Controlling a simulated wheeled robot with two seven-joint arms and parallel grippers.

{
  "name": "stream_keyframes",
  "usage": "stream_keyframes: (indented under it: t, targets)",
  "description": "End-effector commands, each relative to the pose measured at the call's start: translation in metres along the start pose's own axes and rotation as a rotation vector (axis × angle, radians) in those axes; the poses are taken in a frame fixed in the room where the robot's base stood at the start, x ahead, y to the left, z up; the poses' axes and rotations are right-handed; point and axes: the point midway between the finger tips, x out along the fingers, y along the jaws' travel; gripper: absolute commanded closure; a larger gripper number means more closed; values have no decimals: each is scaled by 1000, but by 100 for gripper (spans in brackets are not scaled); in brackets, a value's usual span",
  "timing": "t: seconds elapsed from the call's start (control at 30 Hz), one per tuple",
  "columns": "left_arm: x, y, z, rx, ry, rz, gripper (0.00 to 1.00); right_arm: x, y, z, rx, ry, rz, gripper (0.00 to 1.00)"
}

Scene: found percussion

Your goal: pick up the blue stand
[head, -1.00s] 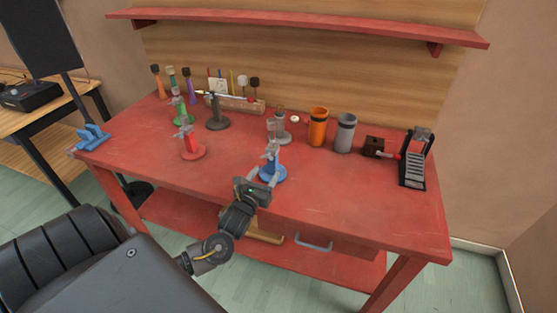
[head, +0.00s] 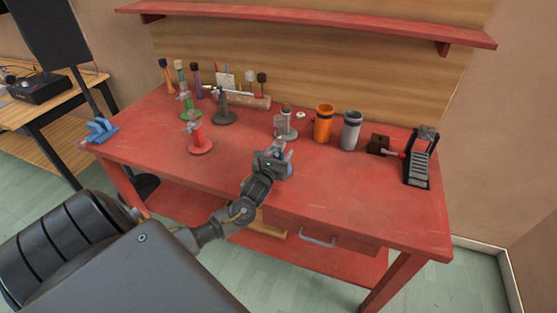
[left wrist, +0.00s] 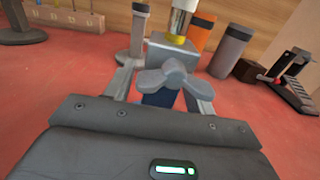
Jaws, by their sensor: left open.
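The blue stand (head: 289,169) stands upright near the front middle of the red table (head: 330,190). In the head view my left gripper (head: 280,152) covers most of it, and only a little blue shows at the right. In the left wrist view the stand's grey wing-shaped top (left wrist: 172,80) and dark blue post (left wrist: 160,98) lie between the two fingers of the open left gripper (left wrist: 160,82). Its base is hidden there. I cannot tell whether the fingers touch it. My right gripper is not in view.
Just behind are a grey stand (head: 287,125), an orange cup (head: 324,123) and a grey cup (head: 350,130). A red stand (head: 198,138) and a dark stand (head: 223,108) stand to the left. The table's front right is clear.

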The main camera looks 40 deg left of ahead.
Motion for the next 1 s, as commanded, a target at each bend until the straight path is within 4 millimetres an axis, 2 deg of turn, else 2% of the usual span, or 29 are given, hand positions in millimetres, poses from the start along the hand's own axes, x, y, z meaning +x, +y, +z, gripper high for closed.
stream_keyframes:
  t: [0.1, 0.37, 0.77, 1.0]
  targets:
    - [10, 0, 0, -1, 1, 1, 45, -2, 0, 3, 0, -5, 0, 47]
    - [12, 0, -2, -1, 2, 0, 45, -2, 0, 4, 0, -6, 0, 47]
    - [12, 0, -1, 0, 2, 0, 98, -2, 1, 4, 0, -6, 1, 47]
    - [12, 0, 0, -1, -1, 0, 100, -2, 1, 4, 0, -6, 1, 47]
